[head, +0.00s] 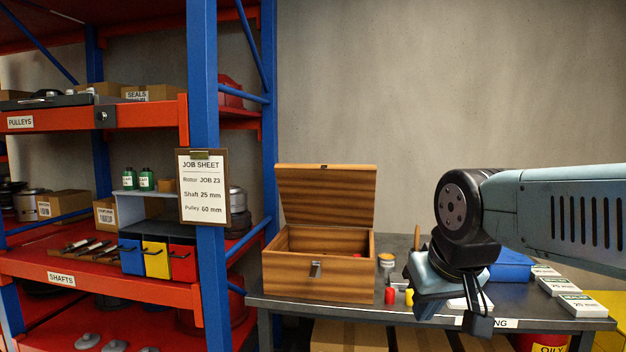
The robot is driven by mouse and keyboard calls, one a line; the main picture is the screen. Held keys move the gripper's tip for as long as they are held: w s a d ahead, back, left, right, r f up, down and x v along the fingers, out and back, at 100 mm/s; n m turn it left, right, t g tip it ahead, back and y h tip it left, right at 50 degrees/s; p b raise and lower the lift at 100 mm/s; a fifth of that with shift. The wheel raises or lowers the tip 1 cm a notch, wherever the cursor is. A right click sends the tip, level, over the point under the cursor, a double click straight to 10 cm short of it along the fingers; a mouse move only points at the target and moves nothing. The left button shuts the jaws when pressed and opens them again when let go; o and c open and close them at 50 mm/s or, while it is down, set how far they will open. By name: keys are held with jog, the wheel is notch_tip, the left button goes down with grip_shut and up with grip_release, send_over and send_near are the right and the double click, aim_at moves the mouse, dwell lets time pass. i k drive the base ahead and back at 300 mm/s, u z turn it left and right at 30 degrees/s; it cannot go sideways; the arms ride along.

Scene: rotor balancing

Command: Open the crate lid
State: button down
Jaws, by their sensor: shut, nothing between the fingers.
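The wooden crate (318,275) stands on the left end of the dark workbench. A bit of something red shows inside; most of the interior is hidden by the front wall. My gripper (430,299) is to the right of the crate, over the bench and apart from the lid. It is shut and empty; its fingertips are hard to make out.
Small red and yellow pieces (391,295) and a small tin (386,260) sit right of the crate. A blue container (511,265) and white boxes (568,286) are at the bench's right. A blue-and-red shelf rack with a job sheet (203,187) stands at the left.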

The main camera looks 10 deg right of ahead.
aim_at(313, 194)
jog(key=z, duration=0.05)
jog(key=i, duration=1)
jog(key=u, duration=0.05)
